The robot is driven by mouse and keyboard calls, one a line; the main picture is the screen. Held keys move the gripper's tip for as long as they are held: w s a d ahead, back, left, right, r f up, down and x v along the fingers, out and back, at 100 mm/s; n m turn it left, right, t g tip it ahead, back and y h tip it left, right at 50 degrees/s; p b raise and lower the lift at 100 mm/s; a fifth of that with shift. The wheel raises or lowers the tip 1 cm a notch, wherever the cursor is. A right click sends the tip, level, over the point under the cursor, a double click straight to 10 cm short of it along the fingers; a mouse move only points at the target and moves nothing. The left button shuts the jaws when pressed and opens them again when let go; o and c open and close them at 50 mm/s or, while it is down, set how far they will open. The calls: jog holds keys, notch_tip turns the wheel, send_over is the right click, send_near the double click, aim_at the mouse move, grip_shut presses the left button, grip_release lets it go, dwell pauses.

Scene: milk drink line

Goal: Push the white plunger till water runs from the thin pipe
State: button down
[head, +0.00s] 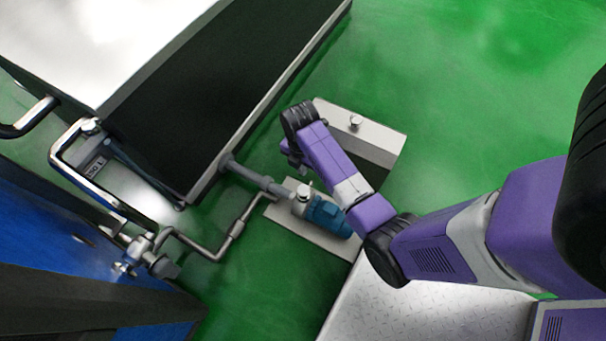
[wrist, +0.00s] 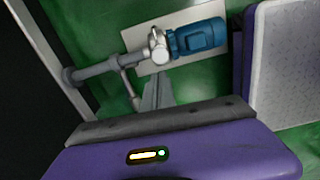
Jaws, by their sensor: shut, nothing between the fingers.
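A small pale knob (head: 355,122) stands on a light grey box (head: 385,136) in the head view. A second pale cap (head: 303,190) tops the pump beside the blue motor (head: 327,215); the cap also shows in the wrist view (wrist: 156,34). I cannot tell which of them is the white plunger. A thin bent pipe (head: 208,250) runs from the pump towards the blue unit; no running water shows. My gripper (wrist: 153,78) is shut and empty in the wrist view, its tip pictured just below the pump. In the head view my arm hides most of it.
A large dark-sided tank (head: 190,95) with a white top stands at upper left, joined to the pump by a thick grey pipe (head: 245,175). A blue unit (head: 60,245) with metal handles is at lower left. Open green floor (head: 470,90) lies at upper right.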

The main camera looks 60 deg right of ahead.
aim_at(303, 191)
jog(key=shift+n, duration=0.4)
notch_tip(303, 191, down, 14)
jog(key=b, duration=0.7)
jog(key=shift+d, duration=0.15)
notch_tip(303, 191, down, 2)
jog(key=shift+f+b, duration=0.2)
jog(key=shift+b, duration=0.4)
jog(key=shift+s+f, duration=0.1)
jog(key=shift+f, duration=0.15)
jog(key=shift+s+f, duration=0.1)
jog(key=shift+f, duration=0.05)
